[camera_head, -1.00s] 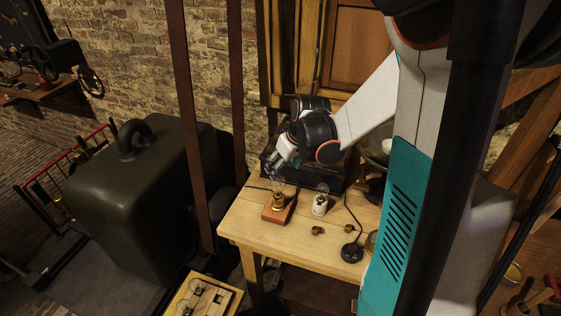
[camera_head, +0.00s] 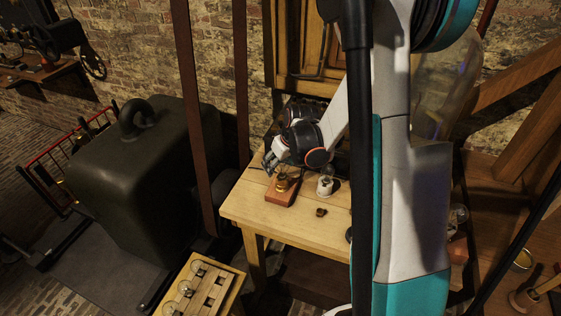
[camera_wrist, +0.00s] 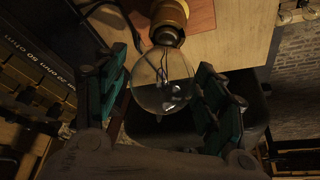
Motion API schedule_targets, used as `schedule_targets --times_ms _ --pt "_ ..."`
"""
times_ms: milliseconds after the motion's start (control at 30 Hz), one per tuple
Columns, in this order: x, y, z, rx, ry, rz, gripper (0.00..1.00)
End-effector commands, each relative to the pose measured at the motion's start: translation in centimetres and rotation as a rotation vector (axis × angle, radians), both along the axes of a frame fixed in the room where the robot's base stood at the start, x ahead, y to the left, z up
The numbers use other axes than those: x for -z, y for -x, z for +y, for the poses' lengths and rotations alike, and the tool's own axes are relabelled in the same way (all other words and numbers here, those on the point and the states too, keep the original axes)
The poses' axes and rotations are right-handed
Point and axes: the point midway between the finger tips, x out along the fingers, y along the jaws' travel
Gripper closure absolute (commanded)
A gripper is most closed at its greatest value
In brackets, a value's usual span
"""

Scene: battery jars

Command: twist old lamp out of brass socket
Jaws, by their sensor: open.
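The old lamp, a clear glass bulb (camera_wrist: 162,80), stands in the brass socket (camera_wrist: 167,20) in the wrist view. The socket sits on a reddish wooden block (camera_head: 281,198) on the small table in the head view. My gripper (camera_wrist: 168,82) is open, with a green-padded finger on each side of the bulb. The bulb lies between the fingers, and gaps show on both sides, so neither finger appears to touch it. In the head view my gripper (camera_head: 270,163) is beside the socket, and the bulb is hard to make out there.
A white porcelain piece (camera_head: 325,185) stands just right of the block on the table (camera_head: 240,206). A small brass part (camera_head: 321,212) lies in front. A wooden tray (camera_head: 232,291) with several bulbs is at the lower left. A large dark case (camera_head: 130,180) stands left of the table.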

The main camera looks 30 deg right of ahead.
Motion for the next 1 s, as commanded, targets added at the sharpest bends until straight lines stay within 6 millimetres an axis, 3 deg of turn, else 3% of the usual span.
schedule_targets --times_ms 167,300,400,767,1000 --pt "-0.04 -0.01 0.01 0.0 0.0 0.0 0.38" --pt "-0.04 -0.01 0.01 0.0 0.0 0.0 0.7" --pt "-0.04 -0.01 0.0 0.0 0.0 0.0 0.87" --pt "0.0 -0.01 0.0 -0.013 -0.001 0.0 0.9" --pt "0.1 0.14 0.21 -0.233 -0.002 0.0 0.9"
